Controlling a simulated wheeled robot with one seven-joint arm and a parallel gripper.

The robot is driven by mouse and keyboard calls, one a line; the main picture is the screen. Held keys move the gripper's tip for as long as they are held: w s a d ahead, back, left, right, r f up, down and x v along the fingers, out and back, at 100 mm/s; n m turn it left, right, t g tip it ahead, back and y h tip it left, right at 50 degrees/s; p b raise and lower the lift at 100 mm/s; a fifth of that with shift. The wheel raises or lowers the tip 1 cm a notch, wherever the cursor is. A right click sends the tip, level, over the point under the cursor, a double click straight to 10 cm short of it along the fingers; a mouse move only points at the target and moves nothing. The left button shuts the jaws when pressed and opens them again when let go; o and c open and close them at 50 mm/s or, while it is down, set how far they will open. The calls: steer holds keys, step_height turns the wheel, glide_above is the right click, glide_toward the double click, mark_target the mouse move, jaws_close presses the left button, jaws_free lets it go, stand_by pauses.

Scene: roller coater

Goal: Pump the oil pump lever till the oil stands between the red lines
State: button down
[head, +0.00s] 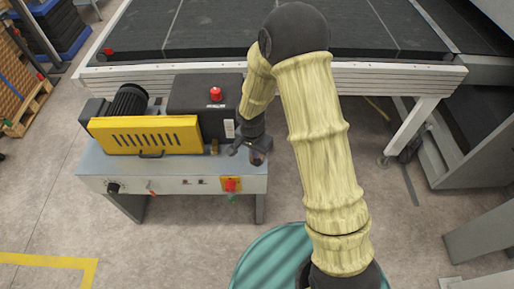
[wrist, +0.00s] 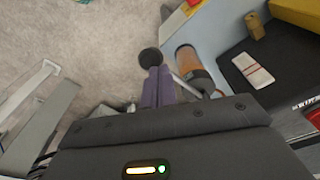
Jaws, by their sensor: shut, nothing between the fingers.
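My gripper (head: 250,148) is at the right end of the grey machine bench. In the wrist view its two purple-grey fingers (wrist: 157,86) are shut together and hold nothing. A round black knob (wrist: 149,62) shows at their tips; I cannot tell whether they touch it. Just right of the fingers stands an orange-brown cylinder with grey ends (wrist: 193,68), which looks like the pump's oil glass. A thin pale rod (wrist: 183,83), perhaps part of the lever, runs beside it. The oil level and the red lines are not readable. In the head view my gripper largely hides the pump.
The bench (head: 90,165) carries a yellow guarded motor (head: 145,137) and a black box (head: 190,95) with a red button. A red switch (head: 231,184) is on its front. A long conveyor (head: 350,75) runs behind.

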steer(key=shift+s+a+r+b, duration=0.25)
steer(key=shift+s+a, duration=0.15)
steer(key=shift+s, duration=0.2)
steer(key=shift+s+a+r+b, duration=0.2)
steer(key=shift+s+a, duration=0.2)
steer(key=shift+s, duration=0.15)
step_height(320, 180, up, 17)
steer(key=s+a+b, duration=0.1)
steer(key=shift+s+r, duration=0.15)
steer(key=shift+s, duration=0.05)
steer(key=shift+d, duration=0.1)
stand_by(0.6)
